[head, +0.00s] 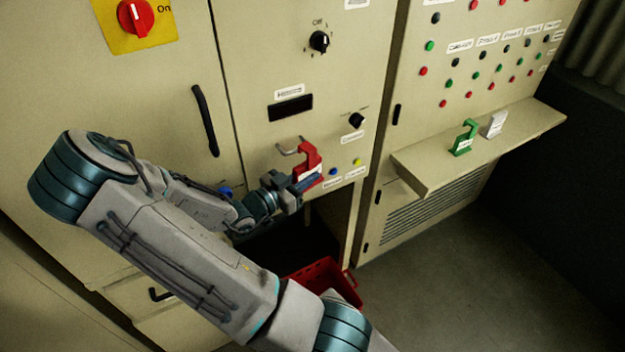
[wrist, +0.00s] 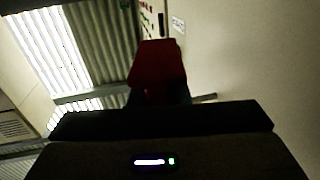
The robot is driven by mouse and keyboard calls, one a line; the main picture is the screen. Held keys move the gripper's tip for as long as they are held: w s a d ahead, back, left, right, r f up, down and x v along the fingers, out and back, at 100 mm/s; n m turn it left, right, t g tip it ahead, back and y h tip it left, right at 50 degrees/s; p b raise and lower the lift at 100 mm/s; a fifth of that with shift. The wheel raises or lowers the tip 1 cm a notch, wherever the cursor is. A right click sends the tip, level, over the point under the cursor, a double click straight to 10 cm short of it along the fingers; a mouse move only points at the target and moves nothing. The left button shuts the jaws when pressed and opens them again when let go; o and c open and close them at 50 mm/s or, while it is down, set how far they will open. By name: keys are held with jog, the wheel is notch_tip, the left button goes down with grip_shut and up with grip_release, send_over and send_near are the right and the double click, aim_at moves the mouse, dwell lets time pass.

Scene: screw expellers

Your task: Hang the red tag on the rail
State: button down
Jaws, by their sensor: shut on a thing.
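The red tag (head: 309,158) has a hooked top and a white label low on its front. My gripper (head: 306,183) is shut on its lower part and holds it upright in front of the cabinet panel. The rail (head: 288,152) is a short grey bent bar on the panel, just left of the tag's hook. The hook overlaps the rail's right end in the head view; I cannot tell whether it is around, touching or only in front of it. In the wrist view the tag (wrist: 157,65) rises dark red above the gripper, and its lower end is hidden.
A black knob (head: 357,121) and small blue and yellow buttons sit right of the tag. A red crate (head: 325,279) stands below, partly behind my arm. A green tag (head: 465,138) and a white tag (head: 495,125) stand on the shelf (head: 430,178) at the right.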

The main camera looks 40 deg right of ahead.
jog(key=shift+w+d+f+b, duration=0.1)
jog(key=shift+w+f+b, duration=0.25)
jog(key=shift+w, duration=0.6)
jog(key=shift+w+f+b, duration=0.2)
jog(key=shift+w+f, duration=0.25)
jog(key=shift+w, duration=0.5)
jog(key=c, duration=1.3)
grip_release()
